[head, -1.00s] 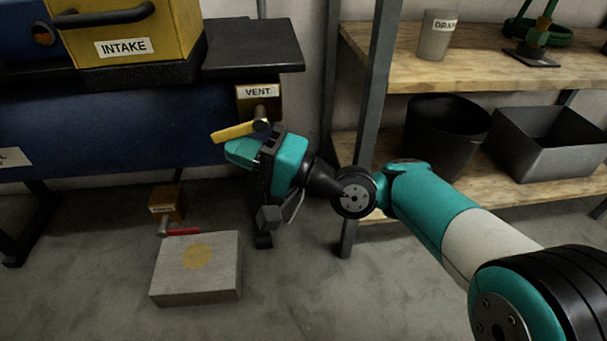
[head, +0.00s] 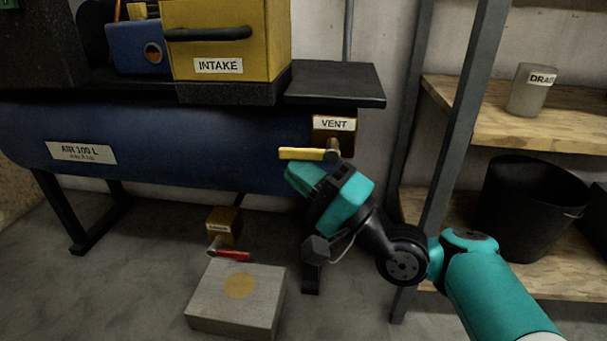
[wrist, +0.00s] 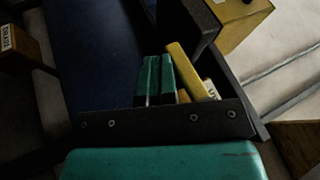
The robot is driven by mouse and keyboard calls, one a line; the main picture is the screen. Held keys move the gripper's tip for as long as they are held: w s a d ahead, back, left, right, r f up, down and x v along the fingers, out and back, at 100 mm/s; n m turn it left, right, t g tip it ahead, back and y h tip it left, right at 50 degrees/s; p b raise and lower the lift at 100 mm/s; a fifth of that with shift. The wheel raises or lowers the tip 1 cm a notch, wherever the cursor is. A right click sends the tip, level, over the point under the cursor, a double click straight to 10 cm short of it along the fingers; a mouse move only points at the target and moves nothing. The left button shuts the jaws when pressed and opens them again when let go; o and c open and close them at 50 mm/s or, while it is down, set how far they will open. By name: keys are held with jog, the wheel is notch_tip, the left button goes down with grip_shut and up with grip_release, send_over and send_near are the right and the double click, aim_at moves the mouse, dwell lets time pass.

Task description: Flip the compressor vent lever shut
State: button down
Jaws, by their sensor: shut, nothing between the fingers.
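The yellow vent lever (head: 303,153) points left and lies about level from its pivot on the brown box marked VENT (head: 334,124), at the right end of the blue tank. My gripper (head: 292,172) is just below the lever, its fingertips pointing up and left. In the wrist view my gripper (wrist: 156,78) has its two green fingers together with nothing between them. The yellow lever (wrist: 185,68) runs close beside the right finger there; I cannot tell whether they touch. The VENT label is mostly hidden in that view.
A black shelf (head: 335,84) overhangs the vent box, beside the yellow INTAKE box (head: 226,40). A red-handled valve (head: 230,254) sits low behind a grey block (head: 238,298). A rack post (head: 455,150) and wooden shelves (head: 500,125) stand to the right.

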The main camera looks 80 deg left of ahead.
jog(key=w+d+f+p, duration=0.6)
jog(key=f+p, duration=0.2)
jog(key=p, duration=0.1)
jog(key=shift+w+d+f, duration=0.15)
jog(key=shift+d+f, duration=0.15)
dwell(0.4)
dwell(0.5)
